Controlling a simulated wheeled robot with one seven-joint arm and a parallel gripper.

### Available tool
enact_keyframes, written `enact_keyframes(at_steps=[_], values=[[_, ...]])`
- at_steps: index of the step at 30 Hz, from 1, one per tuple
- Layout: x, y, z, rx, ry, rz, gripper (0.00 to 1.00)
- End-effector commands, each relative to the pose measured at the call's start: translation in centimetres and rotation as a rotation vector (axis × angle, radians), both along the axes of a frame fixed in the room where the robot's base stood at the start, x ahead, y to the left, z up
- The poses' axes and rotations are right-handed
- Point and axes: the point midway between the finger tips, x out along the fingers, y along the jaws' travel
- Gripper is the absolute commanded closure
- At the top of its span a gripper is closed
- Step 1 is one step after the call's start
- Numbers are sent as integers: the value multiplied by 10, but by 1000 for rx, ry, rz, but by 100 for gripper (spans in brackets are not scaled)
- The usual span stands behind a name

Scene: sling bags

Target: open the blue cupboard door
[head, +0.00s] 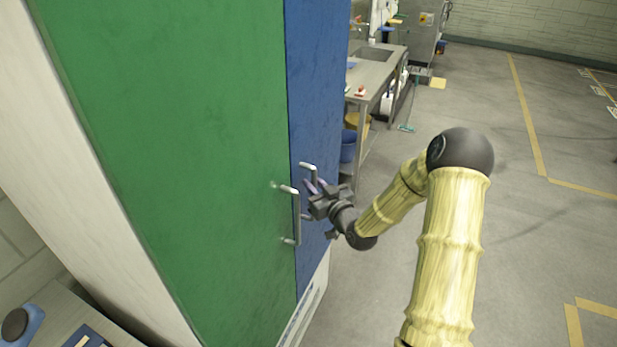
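The cupboard has a blue door (316,95) on the right and a green door (185,130) on the left, and both look closed. The blue door's metal handle (308,167) shows its upper bend; its middle is partly hidden behind my gripper. The green door's handle (296,216) is a vertical metal bar just left of it. My gripper (313,188) is at the blue door's handle, with its dark fingers pointing left toward the door. I cannot tell whether the fingers are around the handle, touching it, or open or shut.
A metal sink bench (376,68) stands behind the cupboard, with a blue bucket (348,146) near it. A worktop (62,318) is at the lower left. The grey floor (530,230) to the right is clear, with yellow lines.

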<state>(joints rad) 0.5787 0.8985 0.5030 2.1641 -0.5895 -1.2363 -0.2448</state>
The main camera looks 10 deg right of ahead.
Motion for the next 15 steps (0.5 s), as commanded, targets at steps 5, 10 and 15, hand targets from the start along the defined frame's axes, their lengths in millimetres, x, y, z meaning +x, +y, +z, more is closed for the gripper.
enact_keyframes(at_steps=[5, 10, 15], values=[[2, 0, 0, 0, 1, -4, 80], [2, 0, 0, 0, 1, -4, 80], [2, 0, 0, 0, 1, -4, 100]])
